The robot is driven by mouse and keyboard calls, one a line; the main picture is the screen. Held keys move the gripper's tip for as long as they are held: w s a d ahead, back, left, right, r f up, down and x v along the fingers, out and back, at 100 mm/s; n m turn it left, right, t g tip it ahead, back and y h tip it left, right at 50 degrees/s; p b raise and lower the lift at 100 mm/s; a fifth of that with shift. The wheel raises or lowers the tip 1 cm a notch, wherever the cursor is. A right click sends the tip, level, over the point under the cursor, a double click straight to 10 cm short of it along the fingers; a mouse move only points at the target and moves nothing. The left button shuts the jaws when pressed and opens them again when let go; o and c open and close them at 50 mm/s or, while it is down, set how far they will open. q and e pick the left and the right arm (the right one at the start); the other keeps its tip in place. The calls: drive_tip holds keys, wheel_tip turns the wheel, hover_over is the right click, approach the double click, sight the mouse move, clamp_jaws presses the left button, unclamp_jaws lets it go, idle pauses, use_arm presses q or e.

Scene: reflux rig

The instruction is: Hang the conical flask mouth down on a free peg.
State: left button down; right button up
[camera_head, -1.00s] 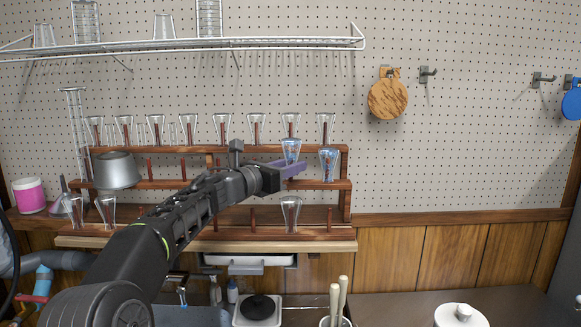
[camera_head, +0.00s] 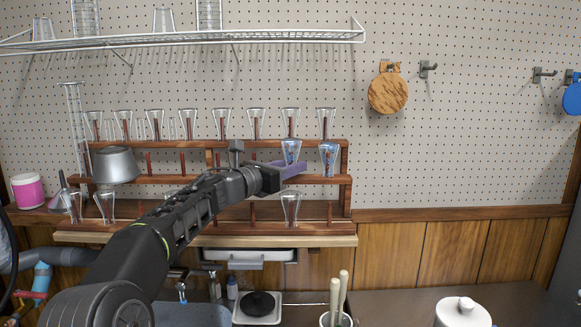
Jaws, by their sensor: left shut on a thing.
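A clear conical flask (camera_head: 291,150), tinted blue, is mouth down at the tip of my left gripper (camera_head: 290,168), which is shut on it. The flask is at the middle row of the wooden peg rack (camera_head: 340,197), just left of a similar blue-tinted flask (camera_head: 329,158) hanging mouth down there. I cannot tell whether a peg is inside the held flask. Bare pegs show in the middle row, one of them a peg (camera_head: 183,164), and in the bottom row, one of them a peg (camera_head: 252,213). My right gripper is not in view.
Clear flasks (camera_head: 221,122) fill the top row. One flask (camera_head: 290,207) hangs in the bottom row below my gripper. A metal pot (camera_head: 114,165) is at the rack's left end. A wire shelf (camera_head: 190,41) runs above. A white lidded jar (camera_head: 462,312) stands lower right.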

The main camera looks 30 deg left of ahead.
use_arm(q)
drive_tip(key=shift+f, duration=0.2)
drive_tip(key=c, duration=0.9)
unclamp_jaws()
drive_tip(key=shift+c, duration=0.2)
drive_tip(key=shift+s, duration=0.15)
drive_tip(key=shift+s+a+b, duration=0.15)
drive_tip(key=shift+s+b, duration=0.1)
drive_tip(key=shift+b, duration=0.05)
drive_tip(key=b+v, duration=0.1)
drive_tip(key=v, duration=0.6)
